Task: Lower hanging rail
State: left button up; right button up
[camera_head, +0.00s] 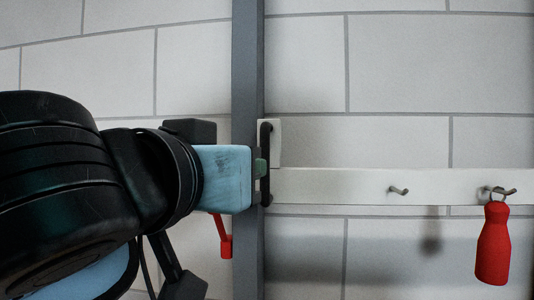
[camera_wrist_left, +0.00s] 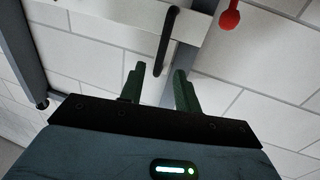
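The white hanging rail (camera_head: 340,187) runs level across the wall in the head view, with metal hooks on it. A black upright bar handle (camera_head: 265,190) sits at its left end; it also shows in the left wrist view (camera_wrist_left: 168,38). My left gripper (camera_head: 262,168) is at this handle. In the left wrist view its two green fingers (camera_wrist_left: 159,69) are apart, with the handle's near end between the tips and a gap on both sides. Whether the fingers touch it elsewhere is hidden. My right gripper is not in view.
A red bottle-shaped object (camera_head: 493,245) hangs from the right hook (camera_head: 497,191); another hook (camera_head: 398,190) is bare. A grey upright post (camera_head: 248,60) stands at the rail's left end. A small red piece (camera_head: 225,246) shows below my gripper. The wall below the rail is mostly clear.

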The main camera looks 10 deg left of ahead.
pick_arm(q)
jog(key=shift+s+a+r+y, duration=0.2)
jog(key=shift+s+r+y, duration=0.1)
jog(key=shift+s+r, duration=0.25)
jog(key=shift+w+d+r, duration=0.1)
jog(key=shift+w+d, duration=0.05)
send_over(265, 193)
jog(key=shift+w, duration=0.4)
dwell(0.3)
grip_shut()
